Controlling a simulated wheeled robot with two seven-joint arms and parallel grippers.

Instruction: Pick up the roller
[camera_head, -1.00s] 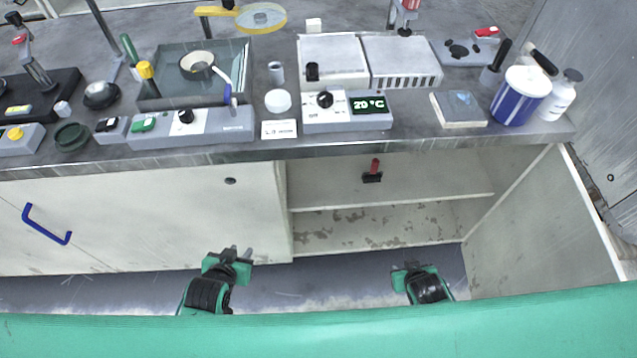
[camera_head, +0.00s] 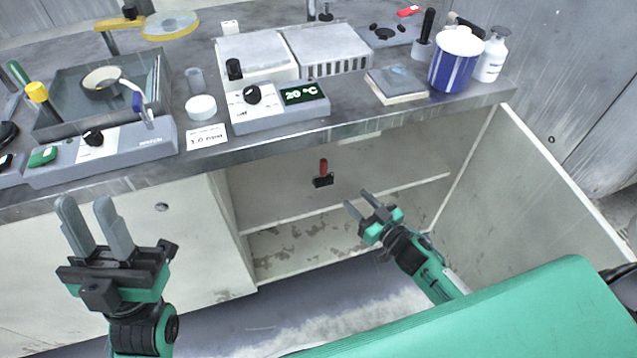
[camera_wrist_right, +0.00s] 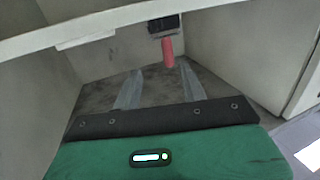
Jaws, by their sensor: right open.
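My right gripper (camera_head: 357,202) is open and empty at the cabinet opening, to the right of and lower than the roller in the head view. My right fingers (camera_wrist_right: 160,88) are spread apart in the wrist view. My left gripper (camera_head: 85,205) is open and empty in front of the closed cabinet panel at the left.
The shelf (camera_head: 400,187) has bare room around the roller. The bench's front edge (camera_head: 300,138) overhangs the opening. The open cabinet door (camera_head: 545,185) stands on the right. A temperature controller (camera_head: 280,105), a blue-striped tub (camera_head: 457,62) and a white bottle (camera_head: 491,57) stand on the bench.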

